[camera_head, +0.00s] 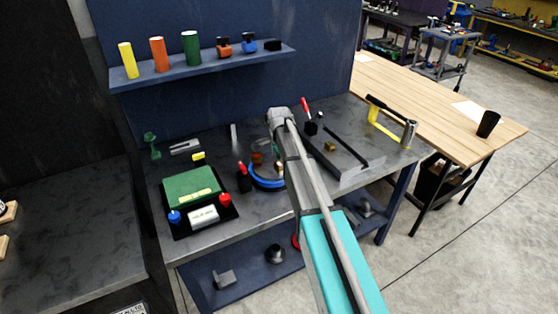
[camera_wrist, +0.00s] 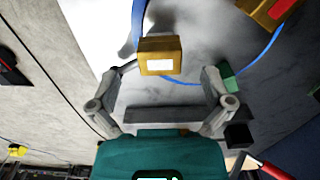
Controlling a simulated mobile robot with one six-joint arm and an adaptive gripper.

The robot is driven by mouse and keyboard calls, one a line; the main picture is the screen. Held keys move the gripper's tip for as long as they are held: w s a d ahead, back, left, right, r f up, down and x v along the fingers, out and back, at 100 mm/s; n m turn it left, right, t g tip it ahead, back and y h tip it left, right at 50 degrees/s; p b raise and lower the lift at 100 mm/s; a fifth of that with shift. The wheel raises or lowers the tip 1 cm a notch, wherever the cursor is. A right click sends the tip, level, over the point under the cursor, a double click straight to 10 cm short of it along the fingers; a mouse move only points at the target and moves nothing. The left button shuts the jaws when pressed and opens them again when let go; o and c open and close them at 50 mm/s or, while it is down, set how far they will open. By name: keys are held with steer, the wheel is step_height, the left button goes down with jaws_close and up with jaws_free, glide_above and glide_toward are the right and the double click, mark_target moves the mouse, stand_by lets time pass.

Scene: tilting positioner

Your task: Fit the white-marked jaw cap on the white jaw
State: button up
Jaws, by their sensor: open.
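A brass-coloured block with a white square (camera_wrist: 160,57) shows in the wrist view, just beyond the fingertips and roughly between them. I cannot tell whether it is the loose cap or part of the jaw. My gripper (camera_wrist: 162,86) is open, one grey finger at each side, with nothing held between them. A second brass block with a red mark (camera_wrist: 268,12) is at the upper right. In the head view a blue ring (camera_head: 265,186) stands on the bench with small brass and reddish parts above it, partly hidden by my arm. My gripper cannot be made out there.
A green-topped box (camera_head: 190,186) on a black tray is at the bench's left. A grey slab with dark rods (camera_head: 345,168) and a small brass block (camera_head: 330,146) is right of my arm. A red-handled black fixture (camera_head: 243,179) stands beside the ring. A shelf (camera_head: 205,70) holds coloured cylinders.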

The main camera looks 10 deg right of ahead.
mark_target(279, 164)
steer(key=shift+r+p, duration=2.05)
steer(key=shift+r, duration=0.25)
steer(key=s+d+f+n+b, duration=0.1)
steer(key=s+n, duration=1.3)
steer(key=s, duration=1.5)
steer(key=shift+f+b, duration=0.8)
